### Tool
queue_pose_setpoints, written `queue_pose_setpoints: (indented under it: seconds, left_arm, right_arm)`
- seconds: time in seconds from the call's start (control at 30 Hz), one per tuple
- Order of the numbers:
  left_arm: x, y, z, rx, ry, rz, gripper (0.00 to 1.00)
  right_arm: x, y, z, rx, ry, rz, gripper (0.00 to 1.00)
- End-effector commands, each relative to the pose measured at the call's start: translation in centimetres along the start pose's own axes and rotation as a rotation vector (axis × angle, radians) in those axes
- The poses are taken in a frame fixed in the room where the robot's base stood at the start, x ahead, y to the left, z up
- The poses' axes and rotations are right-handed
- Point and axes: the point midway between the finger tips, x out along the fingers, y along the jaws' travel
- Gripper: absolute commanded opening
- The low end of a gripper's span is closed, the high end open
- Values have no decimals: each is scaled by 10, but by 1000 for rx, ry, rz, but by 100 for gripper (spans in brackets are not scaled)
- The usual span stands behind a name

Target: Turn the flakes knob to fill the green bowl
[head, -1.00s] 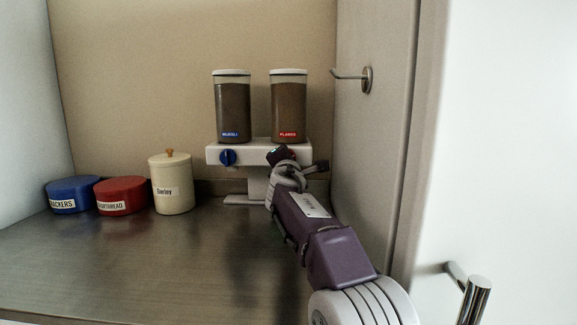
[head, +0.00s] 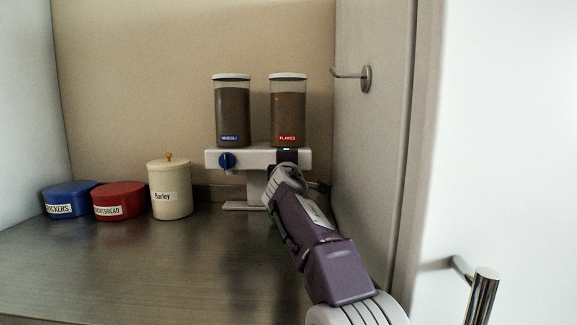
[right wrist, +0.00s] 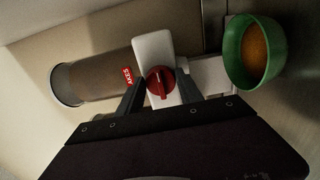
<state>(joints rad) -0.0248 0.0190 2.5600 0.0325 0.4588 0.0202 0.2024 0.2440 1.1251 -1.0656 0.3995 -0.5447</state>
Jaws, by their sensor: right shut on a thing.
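The flakes dispenser (head: 288,118) is a clear canister with a red label on the right of the white stand. It also shows sideways in the right wrist view (right wrist: 92,80). Its red knob (right wrist: 160,82) sits between the two fingers of my right gripper (right wrist: 159,88), which is shut on it. In the head view my right gripper (head: 287,157) covers the knob. The green bowl (right wrist: 236,58) shows in the right wrist view beside the stand, with orange-brown contents inside. My arm hides the bowl in the head view. My left gripper is not in view.
The muesli dispenser (head: 232,115) with its blue knob (head: 227,161) is on the left of the stand (head: 255,158). A barley jar (head: 170,203), red tin (head: 119,200) and blue tin (head: 70,198) stand further left. A wall hook (head: 365,78) is at the right. The front counter is clear.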

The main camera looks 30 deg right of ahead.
Motion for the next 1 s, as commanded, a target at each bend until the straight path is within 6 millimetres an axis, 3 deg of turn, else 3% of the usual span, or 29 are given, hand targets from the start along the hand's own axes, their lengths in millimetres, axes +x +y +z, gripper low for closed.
queue_pose_setpoints:
  seconds: [0.37, 0.4, 0.47, 0.8, 1.0]
  left_arm:
    - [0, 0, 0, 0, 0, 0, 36]
    - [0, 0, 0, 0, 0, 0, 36]
    - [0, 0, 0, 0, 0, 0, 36]
    - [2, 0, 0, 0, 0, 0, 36]
    - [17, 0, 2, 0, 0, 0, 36]
  right_arm:
    - [0, -1, 0, 4, -1, -1, 2]
    - [0, -1, 0, 4, -1, -1, 46]
    - [0, 0, 0, 4, -1, -1, 62]
    - [-3, 0, 0, 4, 0, 1, 63]
    - [-41, -2, 0, 4, 2, 3, 63]
